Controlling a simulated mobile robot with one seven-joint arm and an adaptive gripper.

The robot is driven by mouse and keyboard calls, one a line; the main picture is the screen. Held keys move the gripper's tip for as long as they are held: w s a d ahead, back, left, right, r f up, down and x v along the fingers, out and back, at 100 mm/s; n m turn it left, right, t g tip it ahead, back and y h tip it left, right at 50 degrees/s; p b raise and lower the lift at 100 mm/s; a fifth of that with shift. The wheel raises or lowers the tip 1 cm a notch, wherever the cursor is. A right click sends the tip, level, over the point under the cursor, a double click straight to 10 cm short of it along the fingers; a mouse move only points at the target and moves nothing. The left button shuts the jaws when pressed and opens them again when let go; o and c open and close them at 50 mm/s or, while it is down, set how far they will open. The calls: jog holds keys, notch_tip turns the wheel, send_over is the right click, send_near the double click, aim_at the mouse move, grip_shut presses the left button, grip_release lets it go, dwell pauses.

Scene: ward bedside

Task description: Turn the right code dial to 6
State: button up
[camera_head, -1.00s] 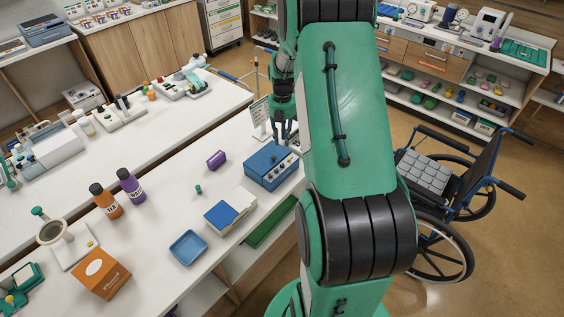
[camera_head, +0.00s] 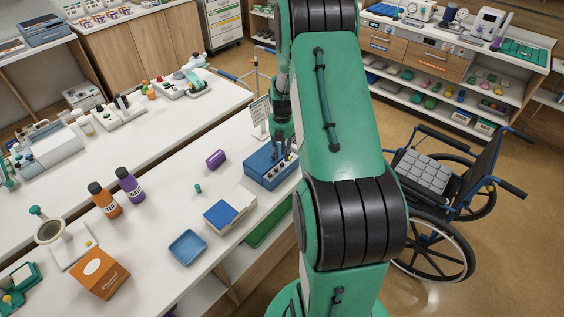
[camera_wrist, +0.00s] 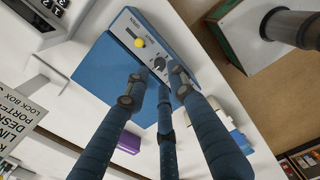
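A blue lock box (camera_head: 264,169) stands near the right edge of the white counter, its control panel facing that edge. In the wrist view the panel (camera_wrist: 125,32) shows a yellow knob (camera_wrist: 139,43) and a dark dial with a white pointer (camera_wrist: 160,64). The rest of the panel is partly behind my fingers, and I cannot read the dial numbers. My gripper (camera_wrist: 158,77) has its fingers spread around empty space close to the panel, near the dark dial; contact cannot be told. In the head view my gripper (camera_head: 282,147) is at the box's far right end.
A sign (camera_head: 260,112) stands just behind the box. A purple block (camera_head: 216,159), a white-and-blue box (camera_head: 230,209), and a blue tray (camera_head: 187,247) lie nearby on the counter. A wheelchair (camera_head: 460,190) stands on the floor to the right.

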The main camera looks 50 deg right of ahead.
aim_at(282, 164)
jog(key=shift+f, duration=2.15)
grip_shut()
